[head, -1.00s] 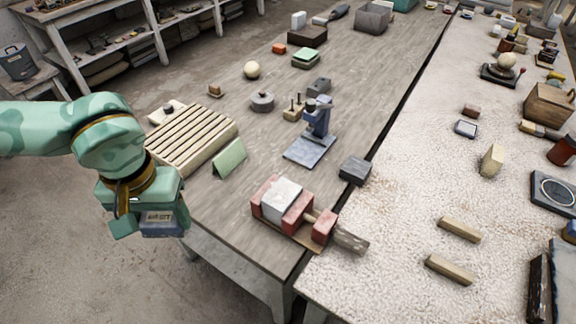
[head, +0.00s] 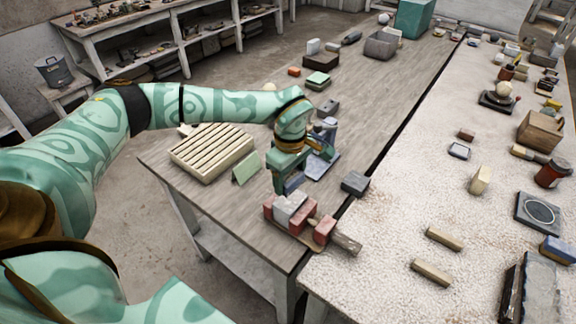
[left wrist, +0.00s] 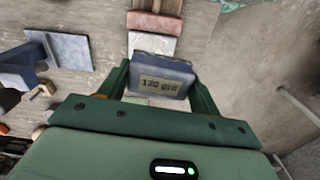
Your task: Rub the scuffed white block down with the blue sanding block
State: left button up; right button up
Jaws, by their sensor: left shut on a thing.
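The scuffed white block (head: 289,207) sits clamped between the red jaws of a small vise (head: 325,231) at the table's near edge. In the left wrist view the white block (left wrist: 152,43) lies just beyond the sanding block, below a red jaw (left wrist: 153,22). My left gripper (head: 289,181) is shut on the blue sanding block (left wrist: 160,78), marked "120 grit". It holds the block close to the white block, on its far side in the head view. I cannot tell whether the two touch. My right gripper is not in view.
A slatted rack (head: 212,152) and a green folded card (head: 246,167) stand left of my gripper. A blue-based stand (head: 322,165) is close behind it. A gap separates the pale speckled bench (head: 400,220).

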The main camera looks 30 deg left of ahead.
pick_arm(q)
jog(key=shift+a+f+n, duration=0.25)
jog(key=shift+a+n, duration=0.25)
jog(key=shift+f, duration=0.3)
jog(key=b, duration=0.5)
send_over(283, 209)
jog(key=w, duration=0.2)
notch_tip(283, 209, down, 5)
jog(key=shift+w+a+r, duration=0.1)
jog(key=shift+a+r, duration=0.05)
jog(key=shift+f, duration=1)
jog(key=shift+f+b, duration=0.2)
jog(key=shift+b, duration=0.1)
jog(key=shift+r, duration=0.1)
jog(key=shift+s+r+p, duration=0.15)
jog(key=shift+s+p, duration=0.2)
jog(key=shift+p, duration=0.2)
jog(key=shift+s+p, duration=0.65)
jog(key=shift+s, duration=0.1)
jog(key=shift+f, duration=0.25)
